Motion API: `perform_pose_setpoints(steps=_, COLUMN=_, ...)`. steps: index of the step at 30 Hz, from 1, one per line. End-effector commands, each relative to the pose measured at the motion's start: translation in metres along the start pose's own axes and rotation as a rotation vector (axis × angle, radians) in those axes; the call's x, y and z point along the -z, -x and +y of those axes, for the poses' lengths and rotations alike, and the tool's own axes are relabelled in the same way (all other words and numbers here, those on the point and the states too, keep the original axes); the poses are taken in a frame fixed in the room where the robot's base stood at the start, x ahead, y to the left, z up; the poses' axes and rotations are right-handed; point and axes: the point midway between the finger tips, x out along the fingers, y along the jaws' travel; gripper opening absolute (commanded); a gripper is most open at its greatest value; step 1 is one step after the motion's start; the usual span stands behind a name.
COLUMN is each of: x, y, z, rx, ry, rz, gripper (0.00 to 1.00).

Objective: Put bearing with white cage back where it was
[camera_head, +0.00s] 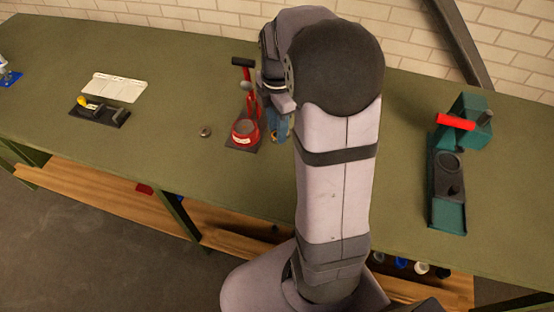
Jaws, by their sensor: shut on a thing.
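My gripper (285,106) is at the end of the folded arm, above the back middle of the green bench and just right of the red hand press. It is partly hidden by my arm. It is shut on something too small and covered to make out. A small round grey-brown part (205,131), like a bearing, lies flat on the bench left of the press. I cannot tell the colour of its cage. No white cage can be made out anywhere.
The red press (244,132) with a black-tipped lever stands close to my gripper. A blue item (278,124) lies beside it, partly hidden. A black fixture (99,110) and white tray (114,87) are at left. A teal machine (448,185) with a red handle is at right.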

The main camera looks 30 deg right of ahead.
Motion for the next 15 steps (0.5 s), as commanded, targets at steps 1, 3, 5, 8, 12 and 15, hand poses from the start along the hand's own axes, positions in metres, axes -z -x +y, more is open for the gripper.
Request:
perform_pose_setpoints(steps=1, x=0.000, y=-0.002, z=0.000, rx=0.002, ry=0.000, rz=0.001, gripper=0.07)
perform_pose_setpoints(steps=3, x=0.000, y=-0.009, z=-0.001, rx=0.005, ry=0.001, rz=0.002, gripper=0.07)
perform_pose_setpoints(steps=5, x=0.000, y=-0.017, z=-0.001, rx=0.006, ry=0.001, rz=0.002, gripper=0.07)
perform_pose_setpoints(steps=8, x=0.000, y=-0.033, z=-0.001, rx=0.006, ry=0.002, rz=0.002, gripper=0.07)
perform_pose_setpoints(steps=12, x=0.001, y=-0.052, z=-0.001, rx=0.006, ry=0.003, rz=0.002, gripper=0.07)
perform_pose_setpoints(steps=15, x=0.000, y=-0.059, z=0.000, rx=0.003, ry=0.003, rz=0.001, gripper=0.07)
